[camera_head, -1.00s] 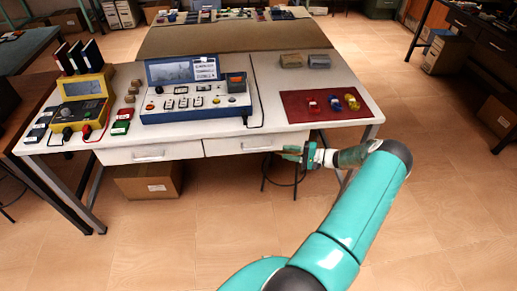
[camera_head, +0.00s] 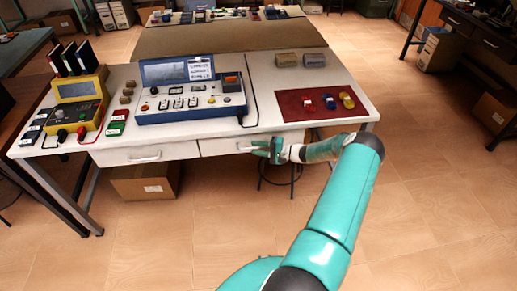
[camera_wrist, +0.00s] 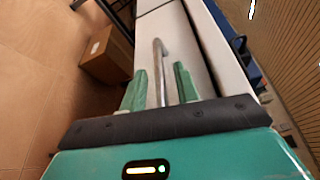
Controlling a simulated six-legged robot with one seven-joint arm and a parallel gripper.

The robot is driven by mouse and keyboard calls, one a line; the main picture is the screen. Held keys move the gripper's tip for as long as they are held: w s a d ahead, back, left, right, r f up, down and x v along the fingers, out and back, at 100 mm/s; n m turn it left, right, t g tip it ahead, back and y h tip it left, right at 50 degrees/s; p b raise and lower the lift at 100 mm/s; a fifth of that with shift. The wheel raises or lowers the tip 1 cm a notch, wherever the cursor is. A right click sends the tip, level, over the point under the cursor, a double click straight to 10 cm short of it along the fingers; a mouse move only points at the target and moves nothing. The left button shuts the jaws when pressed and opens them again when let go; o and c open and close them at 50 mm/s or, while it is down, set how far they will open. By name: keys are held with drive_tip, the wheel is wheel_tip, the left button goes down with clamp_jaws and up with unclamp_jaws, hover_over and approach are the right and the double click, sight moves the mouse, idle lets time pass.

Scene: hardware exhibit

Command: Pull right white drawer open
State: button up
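The right white drawer (camera_head: 226,146) is under the front edge of the white table, right of a second white drawer (camera_head: 147,154). My gripper (camera_head: 268,146) is at the right part of its front in the head view. In the wrist view my gripper (camera_wrist: 160,86) is open, with one green finger on each side of the drawer's metal handle (camera_wrist: 158,70). Gaps show between the handle and both fingers. The white drawer front (camera_wrist: 186,60) lies behind the handle.
The table (camera_head: 290,96) carries a blue console (camera_head: 190,101), a yellow meter (camera_head: 78,100) and a red mat (camera_head: 318,113) with small coloured parts. A cardboard box (camera_head: 146,184) and a dark stool (camera_head: 281,172) are under it. Floor in front is clear.

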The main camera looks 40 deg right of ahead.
clamp_jaws()
drive_tip(key=s+a, duration=0.8)
drive_tip(key=s, duration=0.3)
drive_tip(key=s+a, duration=0.8)
drive_tip(key=s, duration=0.4)
drive_tip(key=shift+s, duration=0.2)
drive_tip(key=shift+o, duration=0.5)
unclamp_jaws()
drive_tip(key=v, duration=1.4)
